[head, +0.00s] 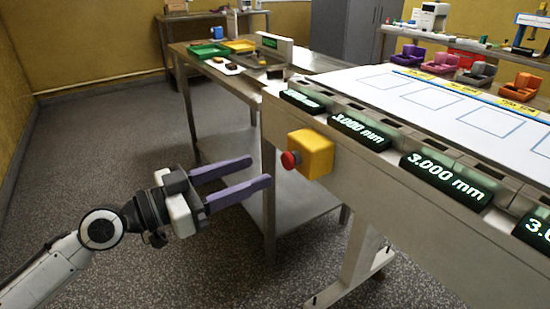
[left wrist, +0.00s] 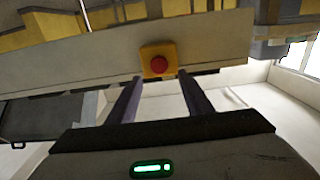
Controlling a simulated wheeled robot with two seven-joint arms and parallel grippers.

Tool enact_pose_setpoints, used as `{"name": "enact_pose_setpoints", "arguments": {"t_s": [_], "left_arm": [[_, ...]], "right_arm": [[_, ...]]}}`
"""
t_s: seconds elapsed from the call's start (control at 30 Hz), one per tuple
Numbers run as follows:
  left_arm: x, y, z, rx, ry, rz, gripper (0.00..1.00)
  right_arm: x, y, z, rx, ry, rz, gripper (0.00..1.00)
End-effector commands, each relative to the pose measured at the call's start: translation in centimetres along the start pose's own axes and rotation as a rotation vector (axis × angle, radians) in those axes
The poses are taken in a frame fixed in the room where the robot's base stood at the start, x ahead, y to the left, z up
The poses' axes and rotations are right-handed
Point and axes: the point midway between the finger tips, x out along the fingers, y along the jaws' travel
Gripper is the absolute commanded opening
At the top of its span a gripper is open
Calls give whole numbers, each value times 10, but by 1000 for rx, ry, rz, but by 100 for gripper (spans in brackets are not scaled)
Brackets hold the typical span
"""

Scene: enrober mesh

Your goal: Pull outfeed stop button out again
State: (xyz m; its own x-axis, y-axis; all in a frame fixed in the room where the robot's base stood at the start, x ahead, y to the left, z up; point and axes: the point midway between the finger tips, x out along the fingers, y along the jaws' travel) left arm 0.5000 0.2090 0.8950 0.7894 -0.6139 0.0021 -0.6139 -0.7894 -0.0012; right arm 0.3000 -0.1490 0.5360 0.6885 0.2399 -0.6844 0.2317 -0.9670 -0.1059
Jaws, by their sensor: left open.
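The stop button is a red knob (head: 290,160) on a yellow box (head: 316,153) fixed to the side of the long machine table. In the left wrist view the red knob (left wrist: 159,65) sits on the yellow box (left wrist: 158,56), beyond and between the two finger tips. My left gripper (head: 262,172) is open and empty, its purple fingers pointing toward the box from the left. The fingers appear apart from the knob. Whether the knob is pushed in or out cannot be told. My right gripper is not in view.
Several green displays (head: 447,178) reading 3.000 mm line the machine's edge. A metal table (head: 217,78) with a green tray (head: 208,50) and a yellow tray (head: 240,45) stands behind. Colored holders (head: 520,87) stand at the far side. The floor (head: 110,140) at left is clear.

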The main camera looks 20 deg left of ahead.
Motion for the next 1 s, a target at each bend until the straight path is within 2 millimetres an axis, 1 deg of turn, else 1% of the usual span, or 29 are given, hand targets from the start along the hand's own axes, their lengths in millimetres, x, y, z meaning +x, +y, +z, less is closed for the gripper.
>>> {"name": "enact_pose_setpoints", "arguments": {"t_s": [0.03, 0.2, 0.33, 0.5, 0.77, 1.0], "left_arm": [[10, 0, -6, -2, 5, 1, 46], [39, 1, -4, -3, 4, 2, 46], [55, 0, -2, -3, 1, 1, 46], [63, 1, 0, -2, -1, 2, 46], [64, 1, 1, -1, -2, 2, 46], [64, 1, 1, -1, -2, 2, 6]], "right_arm": [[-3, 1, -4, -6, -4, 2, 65], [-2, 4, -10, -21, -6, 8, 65], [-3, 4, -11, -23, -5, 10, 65], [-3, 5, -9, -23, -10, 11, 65], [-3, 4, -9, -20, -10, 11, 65], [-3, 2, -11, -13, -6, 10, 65]]}}
